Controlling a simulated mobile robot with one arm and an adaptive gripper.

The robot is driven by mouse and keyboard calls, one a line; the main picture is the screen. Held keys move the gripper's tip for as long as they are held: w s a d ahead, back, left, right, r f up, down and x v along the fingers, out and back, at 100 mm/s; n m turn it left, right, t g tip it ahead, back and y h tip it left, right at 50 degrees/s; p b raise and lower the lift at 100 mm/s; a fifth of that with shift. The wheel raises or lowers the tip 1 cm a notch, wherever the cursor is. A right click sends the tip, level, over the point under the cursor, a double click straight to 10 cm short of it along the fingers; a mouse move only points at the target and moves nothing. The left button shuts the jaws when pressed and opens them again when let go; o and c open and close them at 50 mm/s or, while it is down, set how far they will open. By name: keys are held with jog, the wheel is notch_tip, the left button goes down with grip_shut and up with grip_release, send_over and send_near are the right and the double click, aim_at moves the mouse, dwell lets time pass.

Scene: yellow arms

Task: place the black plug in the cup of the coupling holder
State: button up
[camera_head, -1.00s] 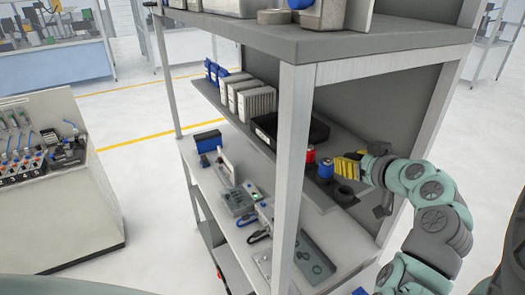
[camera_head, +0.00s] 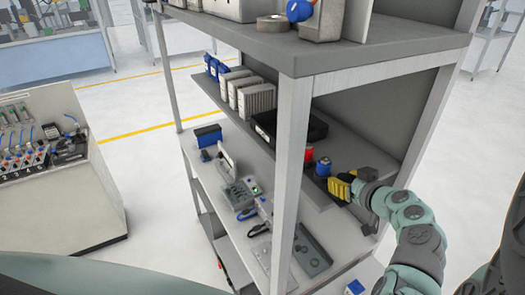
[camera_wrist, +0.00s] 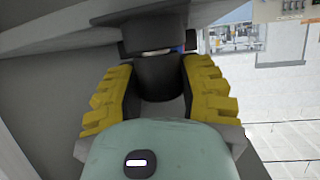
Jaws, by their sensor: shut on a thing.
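My gripper (camera_head: 340,187) has yellow fingers and is low over the middle shelf at its right end. In the wrist view, the two yellow fingers (camera_wrist: 160,92) are shut on a black cylindrical piece, the black plug (camera_wrist: 158,75). Its lower end is hidden by my gripper body. Just beyond it, another dark piece with a light band and a bit of blue shows, close to the plug. A red cylinder (camera_head: 308,154) and a blue cylinder (camera_head: 323,167) stand in a row beside my gripper, on a dark base that looks like the coupling holder. The holder's cup cannot be made out.
A black tray (camera_head: 290,128) and upright grey units (camera_head: 257,100) stand farther left on the same shelf (camera_head: 228,108). The front shelf post (camera_head: 291,170) and the top shelf (camera_head: 310,50) are close by. A grey tray (camera_head: 312,252) lies on the lower shelf.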

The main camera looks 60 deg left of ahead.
jog(key=shift+f+b, duration=0.2)
jog(key=shift+b, duration=0.1)
jog(key=o, duration=1.1)
jog(key=shift+r, duration=0.1)
jog(key=shift+r, duration=0.1)
jog(key=shift+r+p, duration=0.2)
jog(key=shift+p, duration=0.3)
jog(key=shift+d+f+b, duration=0.15)
jog(key=shift+d+b, duration=0.15)
jog(key=shift+b, duration=0.15)
jog(key=shift+s+d+r+b, duration=0.1)
jog(key=shift+d+b, duration=0.15)
jog(key=shift+d, duration=0.1)
jog(key=shift+s+d+r+b, duration=0.1)
jog(key=shift+d+b, duration=0.15)
jog(key=shift+d, duration=0.1)
jog(key=shift+r+b+v, duration=0.2)
jog(key=shift+b+v, duration=2.7)
jog(key=shift+v, duration=2.1)
